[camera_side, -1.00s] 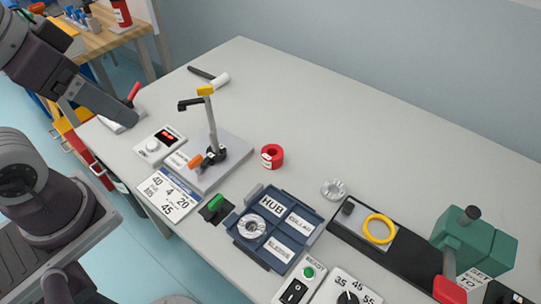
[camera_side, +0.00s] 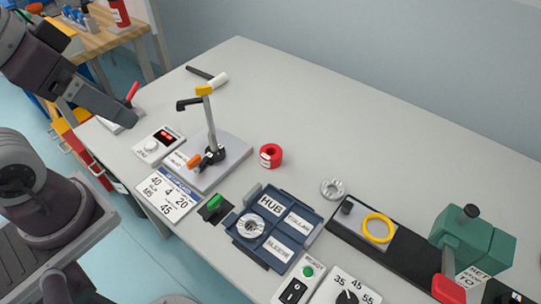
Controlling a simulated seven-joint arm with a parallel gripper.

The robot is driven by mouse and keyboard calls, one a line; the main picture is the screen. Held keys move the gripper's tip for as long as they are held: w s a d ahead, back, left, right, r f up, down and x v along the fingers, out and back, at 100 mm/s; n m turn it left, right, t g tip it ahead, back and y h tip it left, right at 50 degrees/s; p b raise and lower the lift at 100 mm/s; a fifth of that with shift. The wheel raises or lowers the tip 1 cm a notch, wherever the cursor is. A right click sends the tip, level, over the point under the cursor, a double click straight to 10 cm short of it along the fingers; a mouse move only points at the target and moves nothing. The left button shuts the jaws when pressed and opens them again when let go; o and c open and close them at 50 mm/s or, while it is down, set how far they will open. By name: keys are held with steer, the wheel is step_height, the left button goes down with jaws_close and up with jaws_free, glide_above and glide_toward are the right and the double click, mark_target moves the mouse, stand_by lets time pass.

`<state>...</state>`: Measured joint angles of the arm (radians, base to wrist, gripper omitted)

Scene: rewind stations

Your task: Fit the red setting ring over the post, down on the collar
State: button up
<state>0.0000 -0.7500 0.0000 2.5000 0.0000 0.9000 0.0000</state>
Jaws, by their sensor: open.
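The red setting ring (camera_side: 271,161) lies on the bare table right of the grey plate (camera_side: 234,166), apart from everything, a white label on its side. On that plate stands a grey upright post (camera_side: 211,125) with a yellow top, a black side arm and a black collar-like foot (camera_side: 213,156). An orange-tipped lever sits beside the foot. No red ring is around the post. My gripper (camera_side: 120,111) is at the upper left, above the table's left end, seen edge-on, open and empty. It is well away from the ring and the post.
A blue tray (camera_side: 233,223) labelled HUB, COLLAR and SLEEVE holds a metal part. A grey knurled ring (camera_side: 333,189) lies behind it. A yellow ring (camera_side: 377,228) and a green block device (camera_side: 470,238) are at right. A white-headed mallet (camera_side: 218,80) lies behind the post. The back right is clear.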

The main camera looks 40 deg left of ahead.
steer(key=m+g, duration=0.6)
steer(key=m, duration=1.9)
glide_above(271, 152)
steer(key=s, duration=0.1)
step_height(271, 152, down, 25)
steer(key=f, duration=0.4)
steer(key=d+f, duration=0.1)
steer(key=f, duration=0.2)
steer(key=shift+s+d, duration=0.1)
steer(key=shift+s, duration=0.1)
steer(key=c, duration=1.5)
step_height(271, 152, up, 10)
steer(key=shift+c, duration=0.2)
steer(key=s+a+r, duration=0.8)
steer(key=s+a, duration=0.1)
steer(key=a, duration=0.2)
steer(key=shift+a, duration=0.4)
